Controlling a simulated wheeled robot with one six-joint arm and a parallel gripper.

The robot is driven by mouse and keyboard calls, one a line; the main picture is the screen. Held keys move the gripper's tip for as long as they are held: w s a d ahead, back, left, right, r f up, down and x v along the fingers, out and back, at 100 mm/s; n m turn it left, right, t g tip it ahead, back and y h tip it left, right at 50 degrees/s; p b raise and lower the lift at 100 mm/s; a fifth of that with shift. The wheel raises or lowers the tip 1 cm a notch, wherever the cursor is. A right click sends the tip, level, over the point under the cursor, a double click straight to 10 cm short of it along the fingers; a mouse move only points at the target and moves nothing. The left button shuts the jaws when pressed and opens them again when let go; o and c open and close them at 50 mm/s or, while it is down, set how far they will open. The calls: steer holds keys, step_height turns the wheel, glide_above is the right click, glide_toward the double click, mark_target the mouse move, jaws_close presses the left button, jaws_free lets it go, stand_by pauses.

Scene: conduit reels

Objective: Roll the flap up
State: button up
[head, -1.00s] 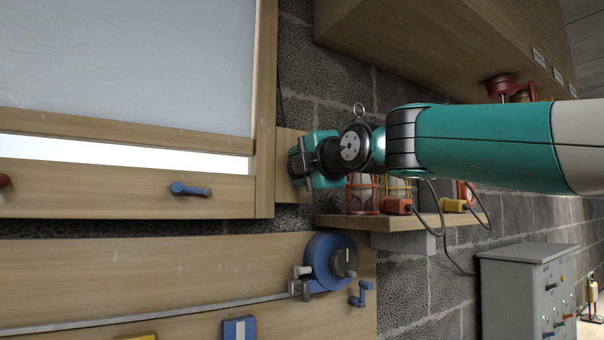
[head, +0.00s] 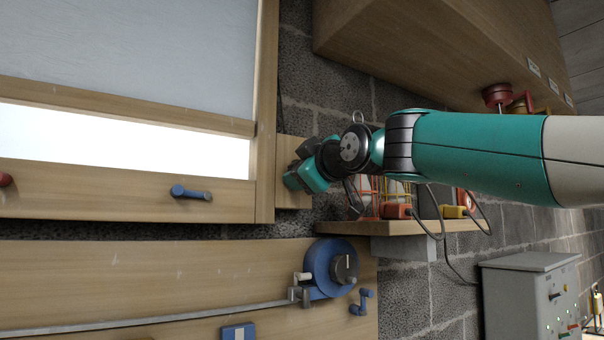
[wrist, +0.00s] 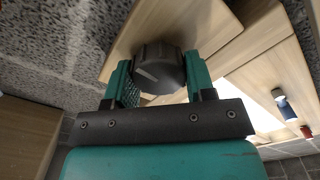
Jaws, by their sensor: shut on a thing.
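The flap (head: 130,50) is a pale grey sheet with a wooden bar (head: 130,108) along its lower edge, at the upper left of the head view. A bright open gap (head: 120,140) shows between this bar and the frame's lower rail (head: 110,185). My gripper (head: 300,178) is at the wooden plate (head: 293,200) just right of the frame. In the wrist view my gripper (wrist: 160,78) has its green fingers on either side of a dark round knob (wrist: 158,62) with a pale pointer mark, shut on it.
A blue latch handle (head: 190,192) sits on the lower rail. A blue reel (head: 328,266) is on the board below. Right of my gripper is a shelf (head: 400,228) with caged lamps, close under my arm. A wooden cabinet (head: 430,45) hangs above; a grey box (head: 525,295) stands lower right.

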steer(key=m, duration=0.4)
steer(key=shift+f+m, duration=0.1)
steer(key=shift+m, duration=0.2)
steer(key=m, duration=0.5)
steer(key=shift+w, duration=0.1)
steer(key=m, duration=1)
steer(key=shift+d, duration=0.1)
steer(key=m, duration=0.5)
steer(key=shift+f+m, duration=0.15)
steer(key=shift+m, duration=0.25)
steer(key=m, duration=0.4)
steer(key=shift+m, duration=0.3)
steer(key=m, duration=0.4)
steer(key=shift+f+m, duration=0.1)
steer(key=shift+m, duration=2.4)
